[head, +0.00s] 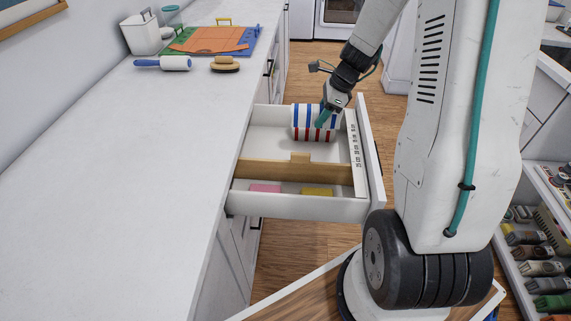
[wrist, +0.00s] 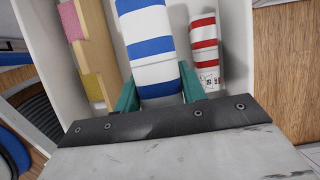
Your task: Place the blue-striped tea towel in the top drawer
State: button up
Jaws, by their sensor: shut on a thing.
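The blue-striped tea towel (head: 300,114) is a white roll with blue bands, in the far compartment area of the open drawer (head: 290,207). My gripper (head: 324,117) points down into the drawer. In the wrist view my gripper (wrist: 158,92) has its green fingers on either side of the blue-striped towel (wrist: 146,30), shut on it. A red-striped towel (wrist: 204,45) lies beside it in the same compartment; its red bands (head: 315,136) also show just below the blue ones in the head view. I cannot tell whether the held towel touches the drawer floor.
A wooden divider (head: 270,170) separates a near compartment with a pink block (head: 265,188) and a yellow block (head: 317,192). The white counter (head: 110,200) is left of the drawer, with a lint roller (head: 165,63) and a brush (head: 225,64). A shelf of items (head: 535,250) stands right.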

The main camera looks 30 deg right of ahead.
aim_at(317, 155)
notch_tip(317, 155, down, 13)
jog(key=shift+r, duration=0.2)
dwell(0.3)
jog(key=shift+f, duration=0.2)
jog(key=o, duration=1.1)
jog(key=shift+r, duration=0.2)
